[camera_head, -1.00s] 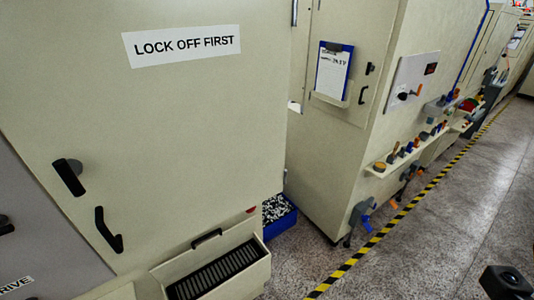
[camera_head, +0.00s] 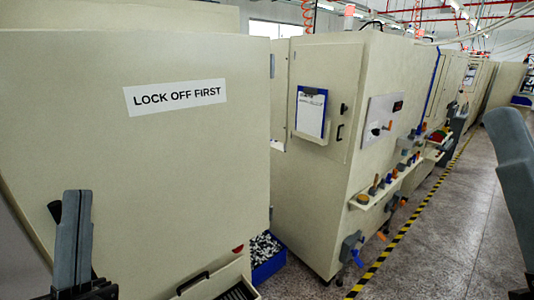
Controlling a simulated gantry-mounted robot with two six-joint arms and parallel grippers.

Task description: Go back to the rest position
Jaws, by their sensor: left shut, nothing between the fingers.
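My left gripper (camera_head: 78,196) stands at the lower left of the head view, its dark grey fingers pointing up and close together. It is shut with nothing between the fingers. It is in front of the cream cabinet door and partly covers the door's black fittings. A large grey part of my right arm (camera_head: 515,160) shows at the right edge, cut off by the frame. I cannot make out the state of the right gripper there.
A cream cabinet (camera_head: 180,160) with a "LOCK OFF FIRST" label fills the left. An open drawer (camera_head: 215,285) and a blue bin (camera_head: 268,262) are low down. A second cabinet (camera_head: 322,190) carries a clipboard (camera_head: 311,112) and a cluttered shelf. Striped floor tape (camera_head: 400,236) borders a clear aisle.

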